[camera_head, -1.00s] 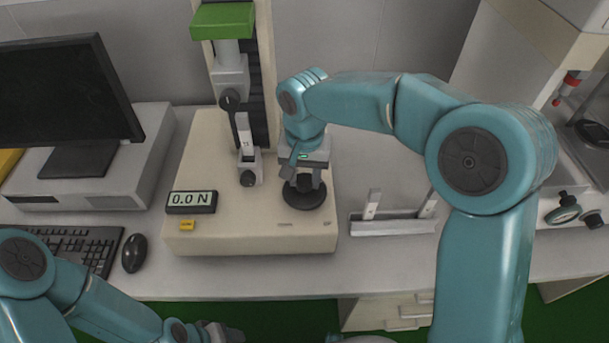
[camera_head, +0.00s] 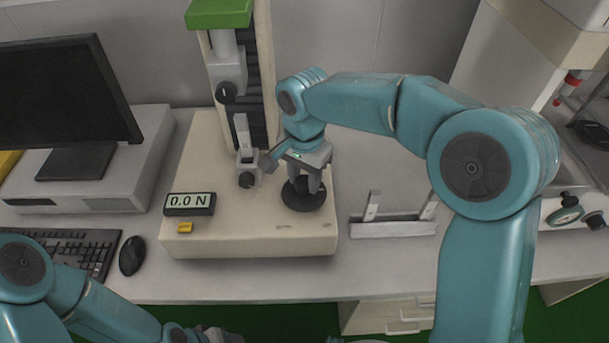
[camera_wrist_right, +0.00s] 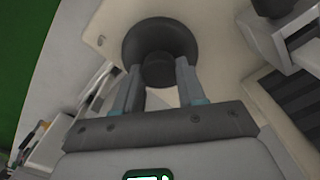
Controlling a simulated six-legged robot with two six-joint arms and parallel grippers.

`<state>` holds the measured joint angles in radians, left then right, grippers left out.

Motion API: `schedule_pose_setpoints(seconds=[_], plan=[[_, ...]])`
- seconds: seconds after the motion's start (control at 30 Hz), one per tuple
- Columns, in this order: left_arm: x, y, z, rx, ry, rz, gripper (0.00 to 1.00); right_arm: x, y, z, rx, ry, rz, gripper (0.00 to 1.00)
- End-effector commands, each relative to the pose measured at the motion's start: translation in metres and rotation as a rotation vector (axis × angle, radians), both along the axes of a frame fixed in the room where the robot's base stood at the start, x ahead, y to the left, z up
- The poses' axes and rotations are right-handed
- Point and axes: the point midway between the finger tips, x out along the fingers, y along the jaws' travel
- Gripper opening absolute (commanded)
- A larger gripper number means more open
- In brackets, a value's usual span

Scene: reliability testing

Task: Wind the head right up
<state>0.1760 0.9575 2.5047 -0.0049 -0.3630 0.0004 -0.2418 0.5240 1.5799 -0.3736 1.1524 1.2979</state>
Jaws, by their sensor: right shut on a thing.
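The test stand's head (camera_head: 228,68) is a grey block with a black knob, high on the dark column under a green top (camera_head: 218,13). A white strip (camera_head: 241,129) stands upright in the grey lower clamp (camera_head: 248,164), below the head. A round black handwheel (camera_head: 303,198) lies on the beige base, right of the column. My right gripper (camera_head: 306,182) points down and is shut on the handwheel's hub (camera_wrist_right: 158,72); the wheel also shows in the wrist view (camera_wrist_right: 160,38). My left gripper (camera_head: 215,336) is at the bottom edge, mostly cut off.
A force display (camera_head: 190,203) on the base reads 0.0 N, with a yellow tag (camera_head: 185,227) below. A grey rack (camera_head: 393,227) with upright white strips stands right of the base. Monitor (camera_head: 65,100), keyboard (camera_head: 70,252) and mouse (camera_head: 132,255) are on the left.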

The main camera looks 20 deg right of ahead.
Motion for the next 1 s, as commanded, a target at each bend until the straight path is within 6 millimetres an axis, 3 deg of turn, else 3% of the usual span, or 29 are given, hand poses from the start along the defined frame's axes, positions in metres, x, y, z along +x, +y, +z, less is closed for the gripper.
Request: schedule_pose_setpoints(seconds=[0.23,0.27,0.33,0.6,0.73,0.87,1.0], plan=[[0.000,0.000,0.001,0.000,0.000,0.000,0.61,0.003,0.000,0.004,0.002,-0.012,-0.003,0.09],[0.000,0.000,0.001,0.000,0.000,0.000,0.61,0.003,0.000,0.004,0.002,-0.012,-0.003,0.43],[0.000,0.000,0.001,0.000,0.000,0.000,0.61,0.002,0.000,0.004,0.002,-0.011,-0.003,0.65],[0.000,0.000,0.000,0.000,0.000,0.000,0.61,0.001,0.000,0.002,0.001,-0.004,-0.001,0.65],[0.000,0.000,0.001,0.000,0.000,0.000,0.61,0.001,0.000,0.010,0.002,-0.005,-0.001,0.65],[0.000,0.000,0.003,0.000,0.000,0.000,0.61,0.001,0.001,0.034,0.004,-0.007,0.000,0.65],[0.000,0.000,0.008,0.000,0.000,0.000,0.61,0.001,0.000,0.073,0.003,-0.009,0.000,0.65]])
